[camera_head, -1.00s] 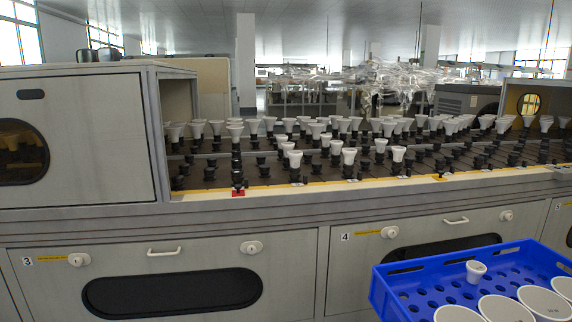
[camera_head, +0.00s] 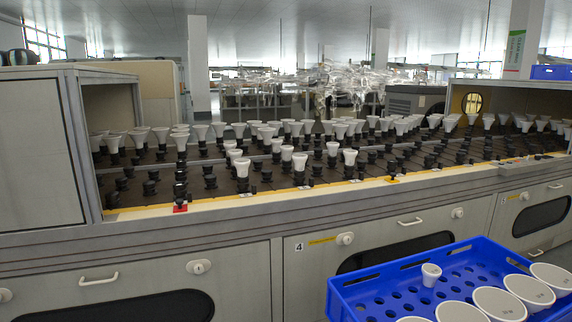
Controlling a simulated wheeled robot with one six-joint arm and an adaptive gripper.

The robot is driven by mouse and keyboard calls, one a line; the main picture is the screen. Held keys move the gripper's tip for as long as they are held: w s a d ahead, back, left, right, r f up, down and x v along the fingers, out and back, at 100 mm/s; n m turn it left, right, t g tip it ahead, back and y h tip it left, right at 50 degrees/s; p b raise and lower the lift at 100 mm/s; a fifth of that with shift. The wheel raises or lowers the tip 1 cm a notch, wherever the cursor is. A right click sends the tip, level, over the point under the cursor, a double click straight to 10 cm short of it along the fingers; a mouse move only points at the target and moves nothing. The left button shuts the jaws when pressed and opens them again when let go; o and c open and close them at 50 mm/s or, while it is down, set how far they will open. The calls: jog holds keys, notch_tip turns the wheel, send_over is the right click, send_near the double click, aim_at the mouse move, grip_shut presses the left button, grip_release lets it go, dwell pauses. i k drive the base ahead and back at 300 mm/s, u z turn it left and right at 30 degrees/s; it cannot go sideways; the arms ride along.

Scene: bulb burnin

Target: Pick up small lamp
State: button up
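A small white lamp (camera_head: 431,275) stands in the blue crate (camera_head: 345,297) at the lower right, near the crate's left-back part, apart from the larger lamps. Several larger white lamps (camera_head: 499,303) sit in a row along the crate's front and right. More small white lamps (camera_head: 300,162) stand upright in black sockets on the burn-in line, several of them near its front edge. My gripper is not in view.
A long grey machine (camera_head: 240,220) with a yellow front edge spans the view, with cabinet doors below. Many sockets on its deck are empty. A grey housing (camera_head: 40,150) closes its left end. Pillars and plastic-wrapped goods stand far behind.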

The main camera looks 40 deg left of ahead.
aim_at(242, 164)
jog(key=z, duration=0.1)
jog(key=i, duration=0.55)
jog(key=u, duration=2.1)
jog(key=i, duration=0.5)
jog(key=u, duration=0.2)
jog(key=k, duration=1)
jog(key=u, duration=0.75)
jog(key=i, duration=0.6)
jog(key=z, duration=1.15)
